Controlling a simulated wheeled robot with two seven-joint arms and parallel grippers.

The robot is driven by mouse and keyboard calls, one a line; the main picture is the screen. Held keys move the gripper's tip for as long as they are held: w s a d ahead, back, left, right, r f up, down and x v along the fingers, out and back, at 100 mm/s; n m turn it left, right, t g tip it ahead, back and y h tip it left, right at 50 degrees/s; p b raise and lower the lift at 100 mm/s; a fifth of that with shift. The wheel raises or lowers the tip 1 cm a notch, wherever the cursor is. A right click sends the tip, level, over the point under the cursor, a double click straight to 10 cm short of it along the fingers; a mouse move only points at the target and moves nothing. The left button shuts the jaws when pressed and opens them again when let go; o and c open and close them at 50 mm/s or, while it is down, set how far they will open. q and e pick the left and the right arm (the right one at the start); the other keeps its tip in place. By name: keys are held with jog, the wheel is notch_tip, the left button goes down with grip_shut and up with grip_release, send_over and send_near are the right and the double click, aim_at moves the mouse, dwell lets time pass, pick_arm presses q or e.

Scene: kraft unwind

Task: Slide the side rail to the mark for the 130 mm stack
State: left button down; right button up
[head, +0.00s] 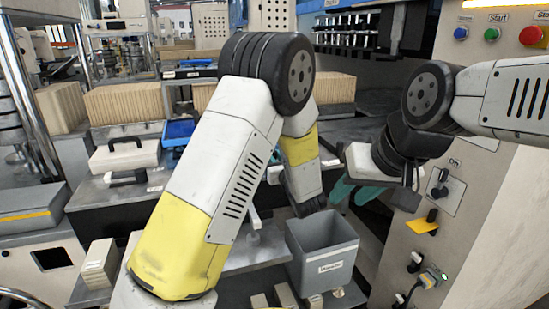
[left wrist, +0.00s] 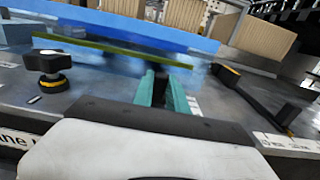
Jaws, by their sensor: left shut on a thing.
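In the left wrist view my left gripper (left wrist: 168,92) has its teal fingers shut around a narrow dark piece just below a long bar. That bar, which looks like the side rail (left wrist: 112,50), is thin with a green edge and runs across the view in front of a wide blue strip (left wrist: 120,28). The 130 mm mark cannot be made out. In the head view my own arm hides the left gripper's hold. My right gripper (head: 355,191) is at the right centre, teal fingers apart and empty, near the machine's control panel.
A black knob with a yellow ring (left wrist: 54,72) stands left of the left gripper. A black handle (left wrist: 258,98) is to its right. Tan stacks (head: 124,104) stand behind. A grey bin (head: 322,255) sits below my right gripper, beside the control panel (head: 430,215).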

dwell(0.7)
pick_arm(q)
jog(key=shift+v, duration=1.2)
jog(key=c, duration=1.3)
grip_release()
